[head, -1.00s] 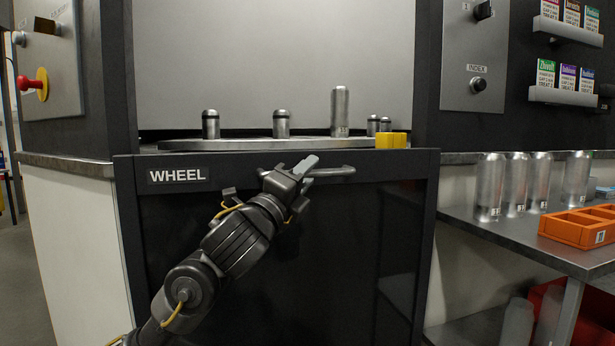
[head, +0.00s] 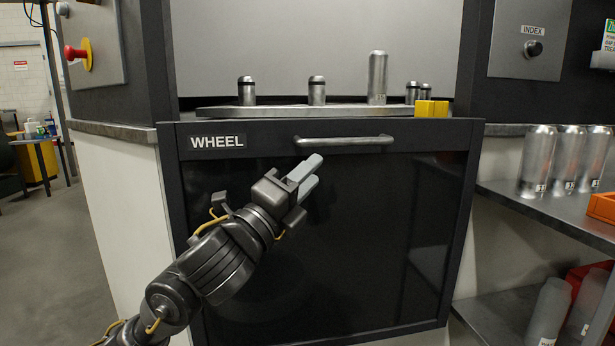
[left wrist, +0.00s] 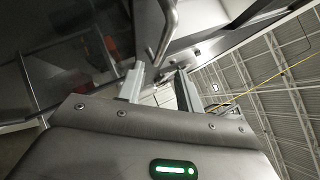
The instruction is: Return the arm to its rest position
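My left arm comes in from the lower left in the head view. Its gripper (head: 316,169) is open and empty, just below the horizontal bar handle (head: 345,141) on the dark WHEEL panel (head: 340,240). The fingers are apart in the left wrist view (left wrist: 160,88), with nothing between them. A metal handle bar (left wrist: 166,32) shows above the fingertips there, clear of them. My right arm and gripper are not in view.
Above the panel, a round metal wheel (head: 300,111) carries several metal cylinders, with a yellow block (head: 432,109) at its right. A side shelf (head: 560,208) at the right holds cans (head: 538,160) and an orange tray (head: 601,207). Open floor (head: 45,240) lies at the left.

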